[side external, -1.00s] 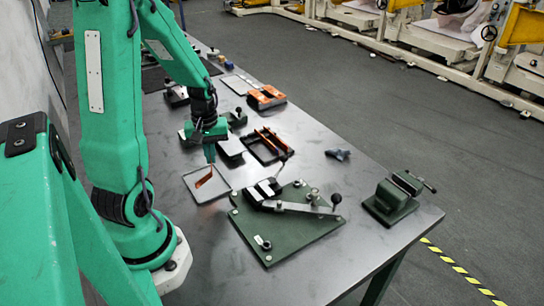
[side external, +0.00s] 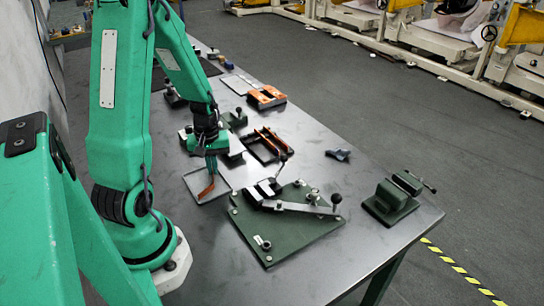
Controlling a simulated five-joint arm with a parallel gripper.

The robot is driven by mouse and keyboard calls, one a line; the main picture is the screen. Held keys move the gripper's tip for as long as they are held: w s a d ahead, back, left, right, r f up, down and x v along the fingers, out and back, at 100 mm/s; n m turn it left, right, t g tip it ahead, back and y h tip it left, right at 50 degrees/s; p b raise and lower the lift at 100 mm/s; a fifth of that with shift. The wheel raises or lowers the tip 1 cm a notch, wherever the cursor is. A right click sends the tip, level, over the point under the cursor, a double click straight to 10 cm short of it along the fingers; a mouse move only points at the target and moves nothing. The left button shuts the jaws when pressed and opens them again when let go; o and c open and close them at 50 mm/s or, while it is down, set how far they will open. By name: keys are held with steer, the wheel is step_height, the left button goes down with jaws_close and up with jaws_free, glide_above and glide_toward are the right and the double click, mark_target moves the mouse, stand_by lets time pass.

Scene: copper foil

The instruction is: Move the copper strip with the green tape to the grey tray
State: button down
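A copper strip (side external: 207,188) hangs at a slant from my gripper (side external: 211,171), over the grey tray (side external: 191,184). My gripper points down, with its fingertips at the strip's upper end, and looks shut on it. The strip's lower end is at or just above the tray's floor; I cannot tell if it touches. No tape can be made out on this strip against my green fingers. A dark tray (side external: 252,153) behind and to the right holds other copper-coloured strips (side external: 272,137).
A green fixture plate (side external: 275,242) with a lever clamp stands close to the tray's right. A green vise (side external: 390,202) sits at the table's right edge. An orange-and-dark block (side external: 266,98) lies farther back. The table's front is clear.

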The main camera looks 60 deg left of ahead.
steer(key=c, duration=1.7)
jaws_free()
steer(key=shift+w+r, duration=0.1)
steer(key=shift+r, duration=6.05)
steer(key=d+r+m+t, duration=0.2)
steer(key=d+r+m, duration=0.2)
steer(key=d, duration=0.2)
steer(key=s+d+r+m+t, duration=0.1)
steer(key=d+r+m, duration=0.2)
steer(key=d+m, duration=0.2)
steer(key=s+d+r+m+t, duration=0.1)
steer(key=d+r+m, duration=0.3)
steer(key=d, duration=0.5)
steer(key=shift+d+r+m+t, duration=0.2)
steer(key=shift+r+m+t, duration=0.1)
steer(key=shift+t, duration=0.5)
